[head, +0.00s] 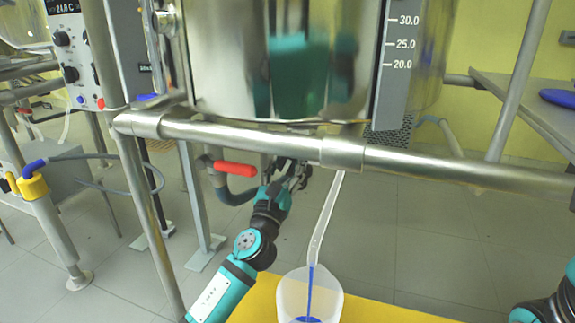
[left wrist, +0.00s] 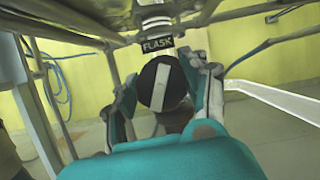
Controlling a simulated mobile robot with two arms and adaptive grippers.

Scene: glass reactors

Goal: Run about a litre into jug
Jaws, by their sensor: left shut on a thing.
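A white translucent jug (head: 333,297) stands on a yellow surface at the bottom of the head view, its lower part cut off. A pale outlet tube (head: 325,222) slants down to its mouth. A blue stream (head: 310,288) runs from the tube into the jug, and blue liquid shows low inside. My left gripper (head: 290,178) is under the steel vessel (head: 225,70), partly hidden by the frame rail. In the left wrist view its fingers close on a round black valve knob (left wrist: 162,85) with a white bar, below a FLASK label (left wrist: 157,45). My right gripper is out of view.
A steel rail (head: 450,167) crosses in front of the vessel. A red-handled valve (head: 235,169) is left of my left gripper. The vessel has a scale strip (head: 400,60) marked 30.0, 25.0 and 20.0. Open tiled floor (head: 440,245) lies right of the jug.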

